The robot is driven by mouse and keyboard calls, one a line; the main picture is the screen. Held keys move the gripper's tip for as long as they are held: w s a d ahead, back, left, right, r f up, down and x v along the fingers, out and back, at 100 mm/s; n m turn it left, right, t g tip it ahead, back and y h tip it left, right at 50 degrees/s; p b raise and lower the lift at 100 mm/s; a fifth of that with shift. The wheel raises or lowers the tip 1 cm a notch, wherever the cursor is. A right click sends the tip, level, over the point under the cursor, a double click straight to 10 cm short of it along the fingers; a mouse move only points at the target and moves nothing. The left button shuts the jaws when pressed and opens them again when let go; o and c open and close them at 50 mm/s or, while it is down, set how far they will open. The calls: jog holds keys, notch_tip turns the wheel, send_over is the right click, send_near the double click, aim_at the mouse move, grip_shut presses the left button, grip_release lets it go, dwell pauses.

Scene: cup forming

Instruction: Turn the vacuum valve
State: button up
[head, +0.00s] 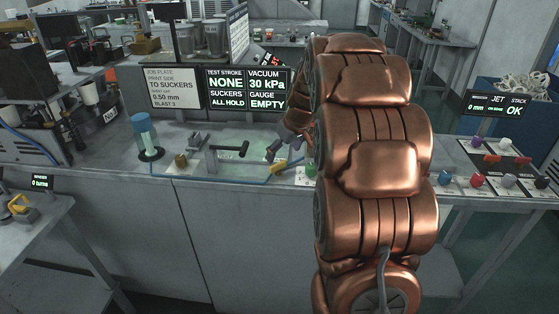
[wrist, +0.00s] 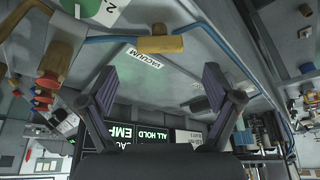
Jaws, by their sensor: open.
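The vacuum valve shows in the wrist view as a yellow-orange handle (wrist: 160,44) on a blue hose, above a label reading VACUUM (wrist: 147,64). In the head view the yellow handle (head: 278,166) sits on the bench top where the blue hose ends. My gripper (wrist: 158,82) is open and empty; its two dark fingers stand wide apart, with the handle beyond the fingertips and not touched. In the head view my gripper (head: 277,149) is just above and behind the handle, partly hidden by my copper arm.
A display (head: 268,89) reads VACUUM 30 kPa, gauge EMPTY. Several coloured knobs (head: 477,180) lie to the right of my arm. The bench's front strip is mostly clear.

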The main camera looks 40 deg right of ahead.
aim_at(278, 164)
jog(key=shift+p+x, duration=0.7)
jog(key=shift+x, duration=1.9)
jog(key=c, duration=1.1)
